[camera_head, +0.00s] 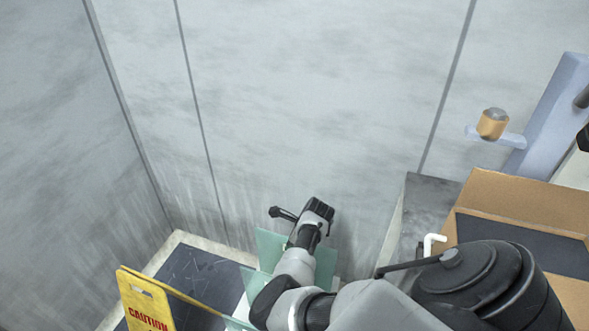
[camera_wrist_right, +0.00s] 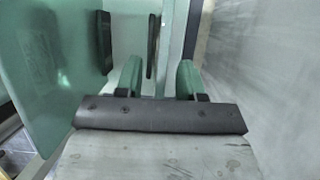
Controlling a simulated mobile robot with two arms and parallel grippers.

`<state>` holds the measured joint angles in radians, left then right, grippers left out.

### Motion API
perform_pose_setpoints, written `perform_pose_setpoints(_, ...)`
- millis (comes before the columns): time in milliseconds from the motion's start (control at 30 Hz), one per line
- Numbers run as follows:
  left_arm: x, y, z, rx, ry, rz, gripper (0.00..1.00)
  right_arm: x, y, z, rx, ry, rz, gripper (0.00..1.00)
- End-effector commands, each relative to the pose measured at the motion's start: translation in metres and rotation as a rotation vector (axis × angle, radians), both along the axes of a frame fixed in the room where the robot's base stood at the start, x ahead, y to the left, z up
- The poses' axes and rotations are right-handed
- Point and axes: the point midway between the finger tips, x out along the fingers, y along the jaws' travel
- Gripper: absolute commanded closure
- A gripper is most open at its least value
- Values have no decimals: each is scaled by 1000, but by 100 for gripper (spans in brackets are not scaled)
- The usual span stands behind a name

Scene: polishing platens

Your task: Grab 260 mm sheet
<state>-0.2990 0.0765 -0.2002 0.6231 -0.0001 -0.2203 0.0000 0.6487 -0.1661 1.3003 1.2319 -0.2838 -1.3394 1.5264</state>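Pale green translucent sheets (camera_head: 268,246) stand upright near the bottom middle of the head view, beside and partly behind my right arm. No size marks are readable, so I cannot tell which is the 260 mm sheet. My right gripper (camera_head: 308,213) is above and among them, near the grey wall. In the right wrist view its two green-faced fingers (camera_wrist_right: 159,78) stand apart, with a thin green upright edge (camera_wrist_right: 170,35) showing between or beyond them. A large green sheet (camera_wrist_right: 45,75) fills the left of that view. Contact is not clear. My left gripper is out of view.
A yellow caution sign (camera_head: 145,300) stands at the lower left by a dark floor panel (camera_head: 200,278). An open cardboard box (camera_head: 520,200) is at the right, with a white hooked piece (camera_head: 432,240) beside it. An orange cylinder (camera_head: 492,124) sits on a bluish bracket. Grey walls close the back.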

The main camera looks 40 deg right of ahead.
Motion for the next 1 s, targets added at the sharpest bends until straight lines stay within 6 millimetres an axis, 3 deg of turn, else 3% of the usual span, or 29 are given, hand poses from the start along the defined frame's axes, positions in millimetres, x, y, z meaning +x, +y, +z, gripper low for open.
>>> perform_pose_setpoints(967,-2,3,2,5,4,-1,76,0,0,-5,0,0,-1,62)
perform_pose_setpoints(1000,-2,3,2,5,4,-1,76,0,0,-5,0,0,-1,68)
